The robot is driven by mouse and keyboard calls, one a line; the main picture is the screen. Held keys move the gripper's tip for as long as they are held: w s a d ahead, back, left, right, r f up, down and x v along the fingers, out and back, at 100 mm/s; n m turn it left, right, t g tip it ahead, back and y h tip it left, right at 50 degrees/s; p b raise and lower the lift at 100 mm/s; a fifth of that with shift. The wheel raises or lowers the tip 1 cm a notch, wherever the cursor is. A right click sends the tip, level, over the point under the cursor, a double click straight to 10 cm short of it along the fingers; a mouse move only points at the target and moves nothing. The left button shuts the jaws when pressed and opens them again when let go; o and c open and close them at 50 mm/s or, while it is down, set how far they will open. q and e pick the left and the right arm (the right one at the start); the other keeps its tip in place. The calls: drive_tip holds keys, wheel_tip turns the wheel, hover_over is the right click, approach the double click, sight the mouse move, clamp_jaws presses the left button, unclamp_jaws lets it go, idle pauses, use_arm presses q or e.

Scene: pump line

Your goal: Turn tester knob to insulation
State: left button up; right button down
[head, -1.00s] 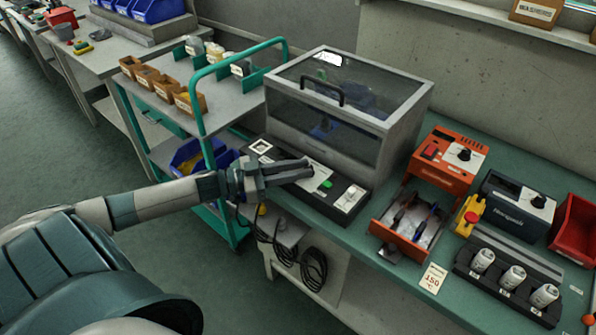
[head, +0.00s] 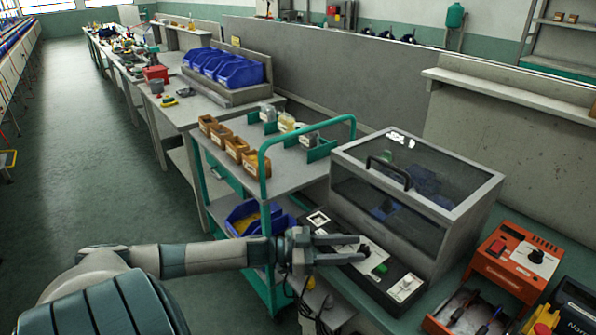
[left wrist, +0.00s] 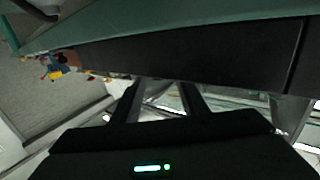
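The tester is a box with a clear hinged lid (head: 420,170) and a dark control strip (head: 345,278) along its front. A small black knob (head: 364,250) stands on the strip's pale panel, beside a green button (head: 380,268). My left gripper (head: 362,248) reaches in from the left over the strip. Its two fingers are apart, with their tips close to the knob; I cannot tell whether they touch it. The knob's pointer setting is too small to read. The left wrist view shows the fingers (left wrist: 160,100) apart, facing a dark front face (left wrist: 190,55). My right gripper is out of view.
A green-framed trolley (head: 230,170) with brown bins stands left of the tester. An orange unit (head: 515,258) with its own knob and an open drawer (head: 470,315) stands to the right. Blue bins (head: 222,67) sit on the bench behind. The lid is closed.

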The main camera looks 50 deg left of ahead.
use_arm(q)
drive_tip(key=shift+s+a+f, duration=0.1)
drive_tip(key=shift+s+a, duration=0.25)
drive_tip(key=shift+s, duration=0.05)
drive_tip(key=v, duration=0.4)
drive_tip(key=shift+b, duration=0.35)
drive_tip(key=v, duration=1.1)
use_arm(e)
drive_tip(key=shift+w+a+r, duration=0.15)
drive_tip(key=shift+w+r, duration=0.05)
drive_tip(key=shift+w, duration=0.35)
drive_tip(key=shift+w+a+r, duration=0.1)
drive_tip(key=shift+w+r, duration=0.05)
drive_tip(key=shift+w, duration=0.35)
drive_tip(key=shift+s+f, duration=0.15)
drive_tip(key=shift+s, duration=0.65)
use_arm(q)
drive_tip(key=shift+s, duration=0.1)
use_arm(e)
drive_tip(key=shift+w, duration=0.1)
